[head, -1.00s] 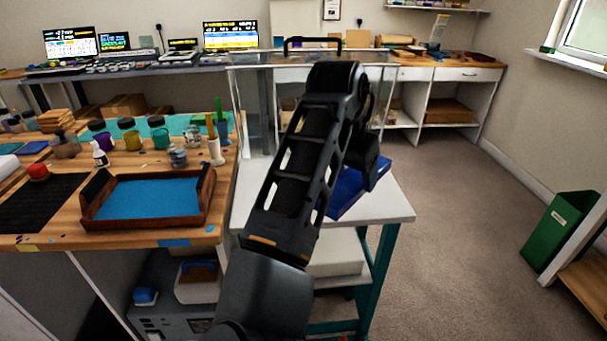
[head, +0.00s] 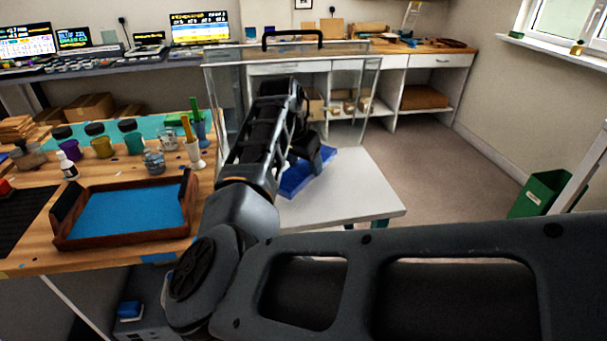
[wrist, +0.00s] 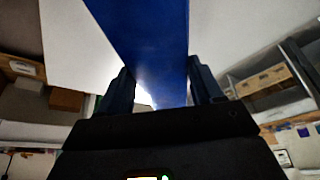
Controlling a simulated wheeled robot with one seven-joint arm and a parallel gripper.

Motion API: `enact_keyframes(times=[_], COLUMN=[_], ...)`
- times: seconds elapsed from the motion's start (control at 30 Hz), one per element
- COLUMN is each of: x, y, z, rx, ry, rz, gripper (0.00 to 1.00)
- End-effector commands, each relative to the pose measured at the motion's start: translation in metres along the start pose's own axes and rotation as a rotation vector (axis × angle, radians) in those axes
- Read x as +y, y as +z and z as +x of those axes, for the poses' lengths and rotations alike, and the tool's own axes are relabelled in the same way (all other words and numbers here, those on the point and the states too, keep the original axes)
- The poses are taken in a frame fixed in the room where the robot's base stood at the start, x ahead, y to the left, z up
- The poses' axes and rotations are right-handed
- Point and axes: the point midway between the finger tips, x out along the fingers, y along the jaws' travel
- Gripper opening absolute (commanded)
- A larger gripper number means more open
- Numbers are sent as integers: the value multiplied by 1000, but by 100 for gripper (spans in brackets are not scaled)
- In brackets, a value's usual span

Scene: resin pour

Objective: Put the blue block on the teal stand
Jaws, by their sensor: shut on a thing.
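The blue block (head: 311,172) is a long, deep blue piece, seen in the head view over the white top of a stand (head: 360,195) with teal legs. In the wrist view the block (wrist: 150,30) fills the upper middle, between the two dark fingers of my gripper (wrist: 163,85), which is shut on it. In the head view my gripper is largely hidden by the black arm links beside the block. I cannot tell whether the block touches the white top or hangs above it. The far left part of the top is hidden behind my arm.
A clear case with a black handle (head: 292,34) stands behind my arm. The wooden workbench at left carries a brown tray with a blue bottom (head: 128,212), jars and bottles. A green bin (head: 541,193) stands at right. The carpet between stand and bin is clear.

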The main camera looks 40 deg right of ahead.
Motion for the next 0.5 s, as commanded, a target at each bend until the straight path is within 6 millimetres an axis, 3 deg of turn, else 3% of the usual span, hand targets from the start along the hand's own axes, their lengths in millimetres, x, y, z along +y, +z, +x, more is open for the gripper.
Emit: enact_keyframes(times=[0.33, 0.5], x=[-3, -3], y=[12, 14], z=[32, 38], rx=[0, 2], ry=[0, -2], rz=[-1, 0], gripper=[18, 18])
